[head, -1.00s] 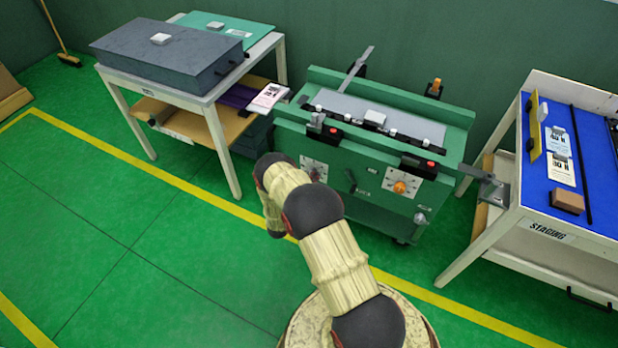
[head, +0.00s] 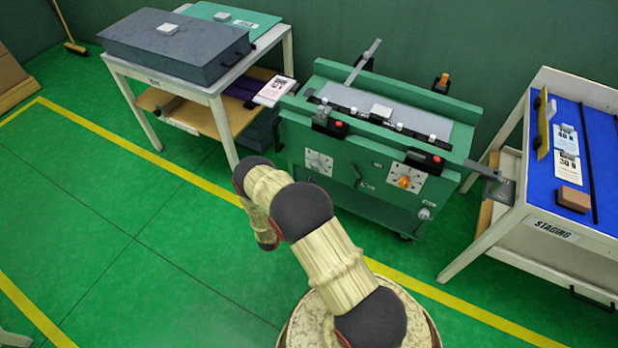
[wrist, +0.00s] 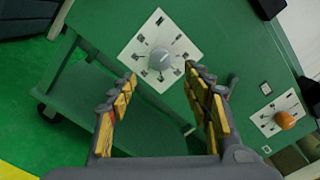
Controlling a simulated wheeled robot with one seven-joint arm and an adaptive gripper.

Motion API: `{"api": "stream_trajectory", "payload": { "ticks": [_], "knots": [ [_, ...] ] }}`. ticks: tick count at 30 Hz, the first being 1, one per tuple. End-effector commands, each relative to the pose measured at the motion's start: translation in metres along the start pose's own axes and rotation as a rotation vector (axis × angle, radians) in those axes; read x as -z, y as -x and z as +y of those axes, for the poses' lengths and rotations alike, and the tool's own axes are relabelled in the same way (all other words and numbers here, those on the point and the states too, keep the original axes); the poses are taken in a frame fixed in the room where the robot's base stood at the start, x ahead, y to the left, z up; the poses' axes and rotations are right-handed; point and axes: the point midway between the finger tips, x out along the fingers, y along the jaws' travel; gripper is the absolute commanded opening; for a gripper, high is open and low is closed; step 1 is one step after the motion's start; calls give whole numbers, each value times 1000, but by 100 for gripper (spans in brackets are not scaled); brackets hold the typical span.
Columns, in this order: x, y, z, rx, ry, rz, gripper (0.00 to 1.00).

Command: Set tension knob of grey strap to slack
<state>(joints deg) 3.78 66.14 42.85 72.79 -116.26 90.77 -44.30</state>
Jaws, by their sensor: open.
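A grey tension knob (wrist: 160,58) sits at the centre of a square white dial plate (wrist: 185,46) on the green machine's front. Small dark marks ring the knob; its setting is too small to read. The same dial plate (head: 318,162) shows in the head view. An orange knob (wrist: 284,120) sits on a second dial plate to the right; it also shows in the head view (head: 403,182). My gripper (wrist: 160,76) is open and empty, its fingers on either side below the grey knob in the wrist view, seemingly short of it. The head view does not clearly show my gripper.
The green machine (head: 345,205) has clamps and red-button boxes (head: 337,127) along its top. A table with a grey case (head: 175,50) stands left. The blue-topped staging table (head: 560,180) stands right. The floor in front is clear.

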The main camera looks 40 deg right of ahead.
Motion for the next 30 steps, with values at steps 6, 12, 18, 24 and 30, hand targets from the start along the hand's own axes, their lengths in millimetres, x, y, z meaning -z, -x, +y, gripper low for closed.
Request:
{"api": "stream_trajectory", "payload": {
  "ticks": [6,12,18,24,30],
  "knots": [
    [-1,23,1,-1,0,0,50],
    [0,26,0,0,-1,1,50],
    [0,26,0,0,0,1,50],
    [0,26,0,0,0,1,50],
    [20,27,-1,5,-96,69,50]
  ]
}}
